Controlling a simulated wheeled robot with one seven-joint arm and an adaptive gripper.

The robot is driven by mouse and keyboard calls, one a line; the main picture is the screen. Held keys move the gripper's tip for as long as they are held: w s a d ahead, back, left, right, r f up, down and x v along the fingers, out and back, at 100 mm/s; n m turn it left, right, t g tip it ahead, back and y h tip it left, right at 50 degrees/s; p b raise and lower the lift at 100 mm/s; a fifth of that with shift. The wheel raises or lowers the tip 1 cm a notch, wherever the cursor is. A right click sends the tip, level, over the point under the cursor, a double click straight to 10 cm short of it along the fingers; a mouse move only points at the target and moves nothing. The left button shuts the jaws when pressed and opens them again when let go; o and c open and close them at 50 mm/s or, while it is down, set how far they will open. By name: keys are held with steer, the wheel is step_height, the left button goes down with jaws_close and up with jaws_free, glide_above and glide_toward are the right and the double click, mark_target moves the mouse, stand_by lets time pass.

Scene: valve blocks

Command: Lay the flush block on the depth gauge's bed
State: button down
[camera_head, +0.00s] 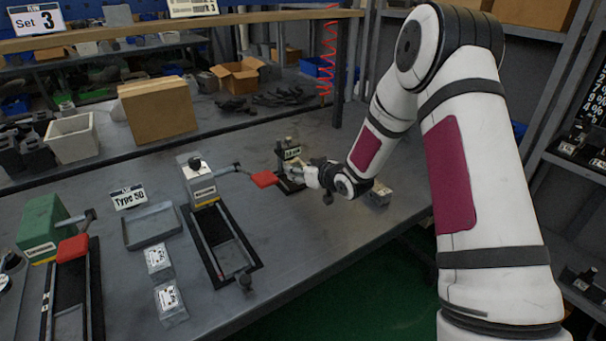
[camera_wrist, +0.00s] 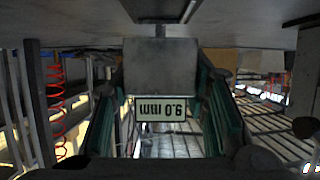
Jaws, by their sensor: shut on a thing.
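My gripper (camera_head: 312,176) reaches to the right side of the depth gauge (camera_head: 280,157), low over its dark base. In the wrist view my gripper (camera_wrist: 161,80) has its two fingers closed on a plain grey block (camera_wrist: 160,66), which I take as the flush block. Behind it the gauge's label (camera_wrist: 160,107) appears upside down and reads 9.0 mm. A thin stem and a dark flat piece show at the top of that view. In the head view the held block is not clearly seen, and whether it touches the bed cannot be told.
A small metal block (camera_head: 378,194) stands on the bench right of my gripper. A clamp fixture with a red handle (camera_head: 264,179) stands to the left, near the gauge. A shallow grey tray (camera_head: 152,226) and two labelled blocks (camera_head: 158,259) lie farther left. A red coiled hose hangs behind.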

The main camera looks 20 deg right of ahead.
steer(key=shift+w+a+f+b, duration=0.1)
steer(key=shift+w+f+b, duration=0.1)
steer(key=shift+f+b, duration=0.35)
steer(key=shift+w+a+f+b, duration=0.1)
steer(key=shift+w+f+b, duration=0.15)
steer(key=shift+f, duration=0.55)
steer(key=shift+s+d+f+b, duration=0.15)
steer(key=shift+f+b, duration=0.25)
steer(key=shift+f, duration=0.4)
steer(key=shift+f, duration=0.1)
steer(key=c, duration=0.8)
jaws_free()
steer(key=shift+s, duration=0.1)
steer(key=shift+c, duration=0.2)
